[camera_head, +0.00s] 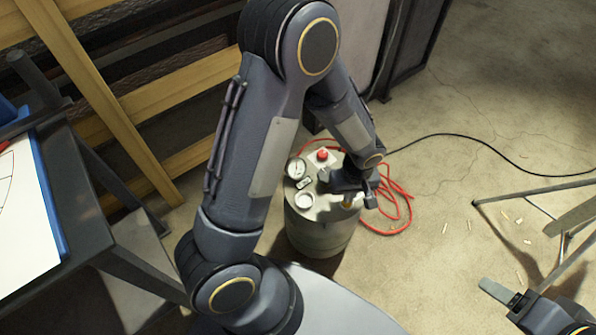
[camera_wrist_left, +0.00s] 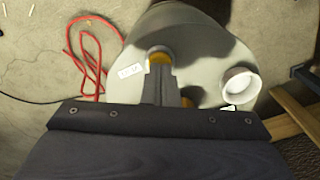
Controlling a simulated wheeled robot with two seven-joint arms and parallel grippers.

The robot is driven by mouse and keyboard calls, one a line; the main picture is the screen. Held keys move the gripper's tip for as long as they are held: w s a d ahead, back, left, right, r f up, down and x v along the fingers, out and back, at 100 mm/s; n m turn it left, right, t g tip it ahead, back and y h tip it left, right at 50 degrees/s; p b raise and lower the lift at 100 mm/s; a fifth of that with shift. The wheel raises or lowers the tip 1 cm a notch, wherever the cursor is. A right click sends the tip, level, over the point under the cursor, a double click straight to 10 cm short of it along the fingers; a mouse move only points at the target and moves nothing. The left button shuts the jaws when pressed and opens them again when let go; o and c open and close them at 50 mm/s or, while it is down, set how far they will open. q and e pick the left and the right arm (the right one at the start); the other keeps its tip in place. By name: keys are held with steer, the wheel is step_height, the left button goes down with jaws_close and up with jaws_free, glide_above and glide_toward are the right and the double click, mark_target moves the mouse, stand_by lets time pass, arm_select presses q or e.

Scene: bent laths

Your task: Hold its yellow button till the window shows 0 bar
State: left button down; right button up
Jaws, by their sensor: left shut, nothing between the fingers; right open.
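A grey-green tank (camera_head: 318,238) stands on the floor; its top carries a round white dial (camera_head: 296,168), a small framed window (camera_head: 304,184), a white cup-like port (camera_head: 303,201) and a red knob (camera_head: 323,155). The window's reading is too small to make out. My left gripper (camera_wrist_left: 160,72) is shut and empty over the tank top, pointing down. Its tips meet a round yellow button (camera_wrist_left: 159,57) in the wrist view; whether they press it I cannot tell. My right gripper (camera_head: 503,294) is open, low at the right, far from the tank.
A red hose (camera_head: 397,207) lies coiled beside the tank, and a black cable (camera_head: 480,147) runs over the floor. A metal-legged stand (camera_head: 540,192) is at the right. A dark table (camera_head: 85,200) and wooden beams (camera_head: 105,105) are at the left. Small wood chips lie scattered on open floor.

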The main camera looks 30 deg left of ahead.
arm_select(q)
steer(key=shift+f+b, duration=0.5)
steer(key=shift+f, duration=0.15)
steer(key=shift+r, duration=0.15)
stand_by(1.1)
steer(key=shift+r+p, duration=2.75)
steer(key=shift+r, duration=0.7)
